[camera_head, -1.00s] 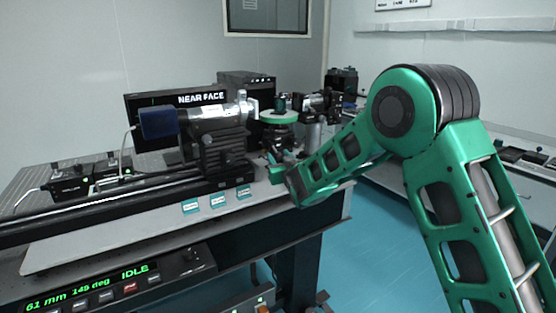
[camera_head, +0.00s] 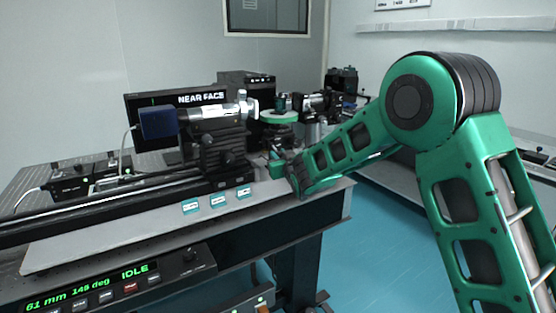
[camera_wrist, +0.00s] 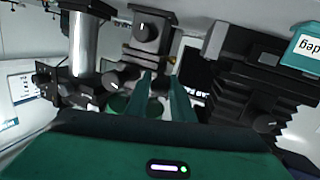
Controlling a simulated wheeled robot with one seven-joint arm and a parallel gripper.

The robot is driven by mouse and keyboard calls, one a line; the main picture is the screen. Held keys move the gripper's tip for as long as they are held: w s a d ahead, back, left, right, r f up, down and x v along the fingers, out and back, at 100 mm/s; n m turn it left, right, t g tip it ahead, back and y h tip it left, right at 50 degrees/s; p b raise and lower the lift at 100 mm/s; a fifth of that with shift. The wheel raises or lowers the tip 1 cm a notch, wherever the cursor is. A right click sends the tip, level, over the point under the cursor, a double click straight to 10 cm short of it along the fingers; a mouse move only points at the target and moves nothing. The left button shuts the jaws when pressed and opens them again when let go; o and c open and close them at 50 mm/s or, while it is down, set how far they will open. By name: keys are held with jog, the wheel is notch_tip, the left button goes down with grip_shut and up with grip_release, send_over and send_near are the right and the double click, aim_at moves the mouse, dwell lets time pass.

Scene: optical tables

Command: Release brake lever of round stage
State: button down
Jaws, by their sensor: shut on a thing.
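The round stage (camera_head: 279,117) has a green top disc and a dark base, and stands on the table behind the rail carriage. In the wrist view its green disc (camera_wrist: 120,104) is partly hidden by my fingers. My gripper (camera_head: 277,163) is low in front of the stage base. In the wrist view my gripper (camera_wrist: 160,76) has two green fingers close together, reaching to the dark stage base under a black block with a knob (camera_wrist: 146,30). They are shut on a small part there, seemingly the brake lever, which is mostly hidden between the fingertips.
The black carriage (camera_head: 218,150) with a silver barrel stands close left of my gripper. A monitor (camera_head: 150,106) reading NEAR FACE is behind. Small labels (camera_head: 218,201) lie along the table front. A panel (camera_head: 100,292) reads 61 mm, 145 deg, IDLE. Open floor lies to the right.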

aim_at(279, 141)
jog(key=r+g+h, duration=0.1)
jog(key=g, duration=0.1)
jog(key=r+n+g+h, duration=0.1)
jog(key=r+g, duration=0.1)
jog(key=shift+s+g, duration=0.2)
jog(key=shift+g, duration=0.1)
jog(key=shift+w+a+r+n+g+h, duration=0.15)
jog(key=shift+r+g+h, duration=0.25)
jog(key=shift+g, duration=0.35)
jog(key=shift+w+d+r+n+g+h, duration=0.1)
jog(key=shift+r+n+g+h, duration=0.15)
jog(key=shift+g+h, duration=0.35)
jog(key=shift+w+a+r+n+g+h, duration=0.1)
jog(key=shift+r+g+h, duration=0.2)
jog(key=shift+g, duration=0.55)
jog(key=c, duration=1.5)
grip_release()
jog(key=shift+c, duration=0.2)
jog(key=v, duration=1)
jog(key=shift+r, duration=0.45)
